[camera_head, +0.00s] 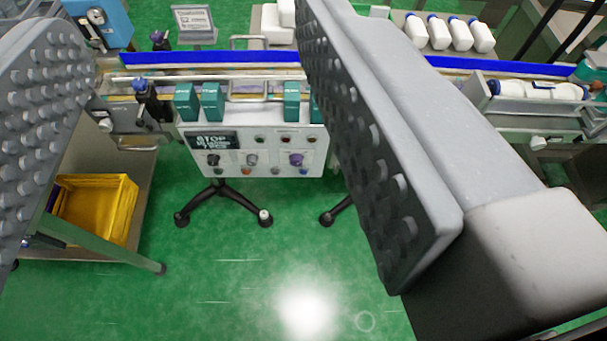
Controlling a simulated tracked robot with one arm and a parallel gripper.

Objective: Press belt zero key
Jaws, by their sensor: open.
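A pale control panel (262,150) with several small keys and knobs faces me near the picture's centre. It stands in front of the conveyor on a black-footed stand. A dark display (213,141) at its upper left reads "STOP" with a smaller line below. The keys are small, and I cannot tell which one is the belt zero key. My gripper (215,165) is open, with one grey studded finger at the left edge and the other at centre right. The fingers are close to the camera, the panel is seen between them, and nothing is held. The right finger hides part of the conveyor.
A conveyor with a blue rail (210,58) runs across the back. Teal boxes (211,101) stand above the panel. White bottles (438,32) stand at back right. A yellow crate (118,205) sits on a cart at left. The green floor (240,265) in front is clear.

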